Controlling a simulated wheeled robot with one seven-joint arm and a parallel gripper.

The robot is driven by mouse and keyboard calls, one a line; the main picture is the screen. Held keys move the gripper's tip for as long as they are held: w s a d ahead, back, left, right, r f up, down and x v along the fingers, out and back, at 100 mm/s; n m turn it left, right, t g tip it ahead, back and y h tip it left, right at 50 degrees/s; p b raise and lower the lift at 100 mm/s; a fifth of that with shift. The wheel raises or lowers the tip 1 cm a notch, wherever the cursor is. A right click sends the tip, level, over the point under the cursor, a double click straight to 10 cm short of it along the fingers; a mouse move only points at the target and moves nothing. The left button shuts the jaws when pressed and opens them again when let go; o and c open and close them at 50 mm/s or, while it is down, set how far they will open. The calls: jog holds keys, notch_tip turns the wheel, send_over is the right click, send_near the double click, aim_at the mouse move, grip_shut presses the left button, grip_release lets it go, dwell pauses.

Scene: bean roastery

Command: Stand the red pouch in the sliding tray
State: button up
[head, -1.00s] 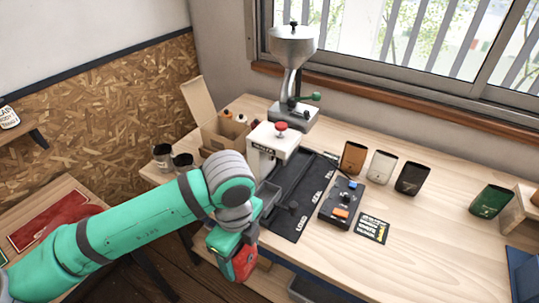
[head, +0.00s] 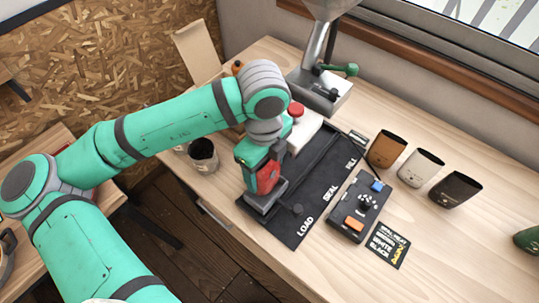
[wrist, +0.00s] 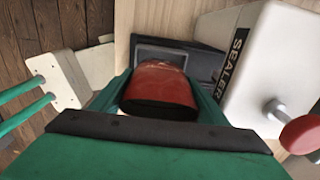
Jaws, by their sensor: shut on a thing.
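My gripper (head: 260,167) is shut on the red pouch (head: 269,178), which is upright with its dark open mouth up. In the wrist view the red pouch (wrist: 160,85) sits between the green fingers. The grey sliding tray (head: 262,203) is on the black track at its LOAD end, directly under the pouch. In the wrist view part of the tray (wrist: 172,52) shows just beyond the pouch. The pouch's lower end is hidden, so I cannot tell whether it touches the tray floor.
The white sealer (wrist: 262,62) with a red knob stands close beside the gripper. The black track (head: 312,190) runs towards the hopper. A control box (head: 352,212) with buttons lies right of it. Brown (head: 387,148), white (head: 421,167) and black (head: 455,189) pouches stand further right.

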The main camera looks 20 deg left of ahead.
jog(key=shift+f, duration=2.7)
jog(key=shift+w, duration=0.15)
jog(key=shift+s, duration=0.2)
jog(key=o, duration=1.2)
jog(key=shift+o, duration=0.6)
jog(key=shift+c, duration=0.2)
jog(key=shift+w+r, duration=0.15)
jog(key=shift+r, duration=3.45)
jog(key=shift+d, duration=0.1)
jog(key=shift+c, duration=0.4)
